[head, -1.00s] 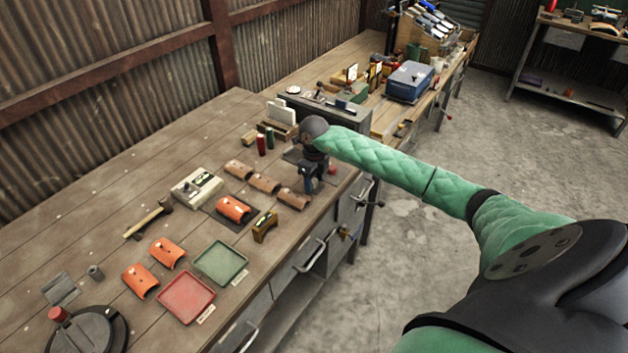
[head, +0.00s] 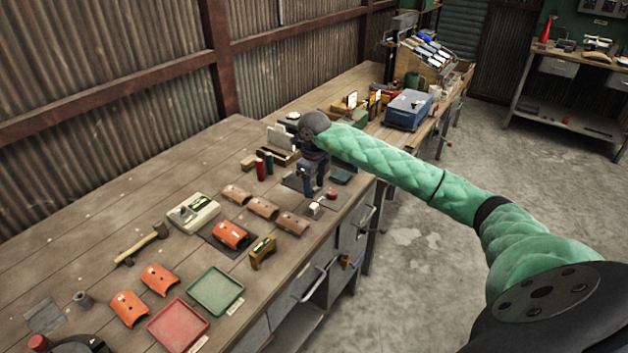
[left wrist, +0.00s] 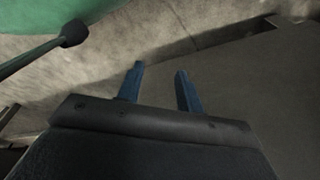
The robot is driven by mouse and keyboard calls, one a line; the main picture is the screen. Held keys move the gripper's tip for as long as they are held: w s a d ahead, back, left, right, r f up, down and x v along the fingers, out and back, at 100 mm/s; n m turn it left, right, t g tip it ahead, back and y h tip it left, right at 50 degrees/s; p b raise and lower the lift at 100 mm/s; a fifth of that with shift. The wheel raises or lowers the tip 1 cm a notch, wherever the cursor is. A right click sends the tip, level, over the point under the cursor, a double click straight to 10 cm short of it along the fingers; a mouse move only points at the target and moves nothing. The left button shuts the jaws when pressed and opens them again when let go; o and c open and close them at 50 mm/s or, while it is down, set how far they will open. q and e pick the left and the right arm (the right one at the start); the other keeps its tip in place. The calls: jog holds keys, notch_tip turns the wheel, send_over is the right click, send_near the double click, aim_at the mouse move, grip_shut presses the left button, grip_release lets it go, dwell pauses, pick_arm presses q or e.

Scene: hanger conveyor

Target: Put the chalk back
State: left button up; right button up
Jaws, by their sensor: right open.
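My right gripper (head: 309,194) points down over the dark mat (head: 293,183) near the bench's front edge. Its blue fingers are open and I see nothing between them. A small pale block (head: 314,210) sits on the bench just in front of the fingers, apart from them. It may be the chalk, but it is too small to be sure. A small red piece (head: 332,194) lies to the right of the fingers.
Brown curved tiles (head: 263,207) lie left of the right gripper. A green tray (head: 216,291) and a red tray (head: 178,326) are nearer. The left rear of the bench is clear.

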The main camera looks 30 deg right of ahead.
pick_arm(q)
jog(key=r, duration=0.1)
jog(key=w+d+r+b, duration=0.1)
jog(key=r, duration=0.1)
jog(key=shift+w+d+r, duration=0.15)
jog(key=shift+w+d, duration=0.15)
pick_arm(e)
notch_tip(320, 180, up, 4)
jog(key=shift+f, duration=0.1)
